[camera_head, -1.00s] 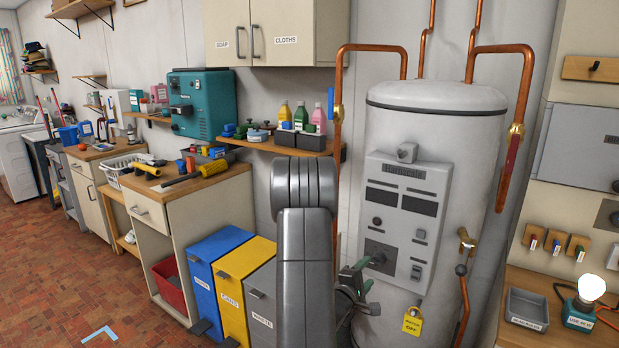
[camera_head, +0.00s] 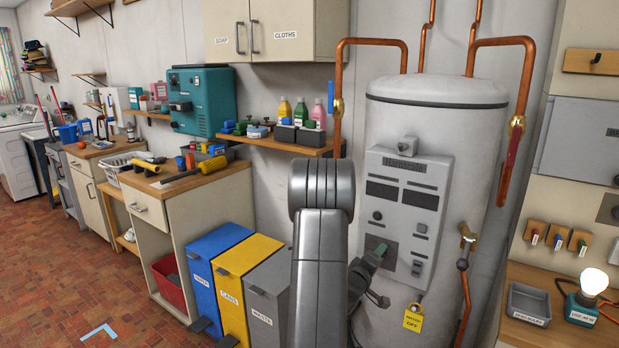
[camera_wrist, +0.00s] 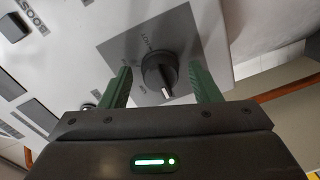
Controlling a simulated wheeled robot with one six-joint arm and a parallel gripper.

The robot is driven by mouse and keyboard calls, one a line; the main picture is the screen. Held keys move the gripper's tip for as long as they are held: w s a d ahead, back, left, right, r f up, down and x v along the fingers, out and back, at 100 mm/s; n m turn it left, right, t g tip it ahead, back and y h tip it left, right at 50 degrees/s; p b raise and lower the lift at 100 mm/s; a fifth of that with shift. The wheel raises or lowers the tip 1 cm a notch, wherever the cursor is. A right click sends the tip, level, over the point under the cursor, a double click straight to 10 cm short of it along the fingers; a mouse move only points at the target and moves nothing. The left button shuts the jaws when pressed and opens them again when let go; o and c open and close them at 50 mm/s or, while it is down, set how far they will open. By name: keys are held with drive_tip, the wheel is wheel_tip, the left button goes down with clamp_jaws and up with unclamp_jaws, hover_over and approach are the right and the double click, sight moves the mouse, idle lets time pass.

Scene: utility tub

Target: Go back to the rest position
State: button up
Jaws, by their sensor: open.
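My gripper (camera_wrist: 163,78) is open in the wrist view, with one green finger on each side of a black dial knob (camera_wrist: 160,72). Clear gaps show between the knob and both fingers. The knob sits on a dark square plate (camera_wrist: 185,38) on the heater's grey control panel, and its pointer faces the lower right of that view. In the head view, my gripper (camera_head: 373,256) is at the lower left of the control panel (camera_head: 400,215) on the white water heater (camera_head: 435,125). My arm hides part of the gripper there, and its fingertips are hard to make out.
A yellow tag (camera_head: 413,318) hangs below the panel. Copper pipes (camera_head: 517,140) flank the tank. Blue, yellow and grey bins (camera_head: 245,290) stand left of my arm. A shelf of bottles (camera_head: 290,142) is above. A lit lamp (camera_head: 592,283) and grey tray (camera_head: 528,303) are right.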

drive_tip(key=m, duration=0.6)
drive_tip(key=m+b, duration=0.1)
drive_tip(key=m, duration=0.6)
drive_tip(key=shift+f+m+t+y+b, duration=0.15)
drive_tip(key=shift+m+t+y+b, duration=0.15)
drive_tip(key=shift+t, duration=0.1)
drive_tip(key=shift+a, duration=0.1)
idle(0.4)
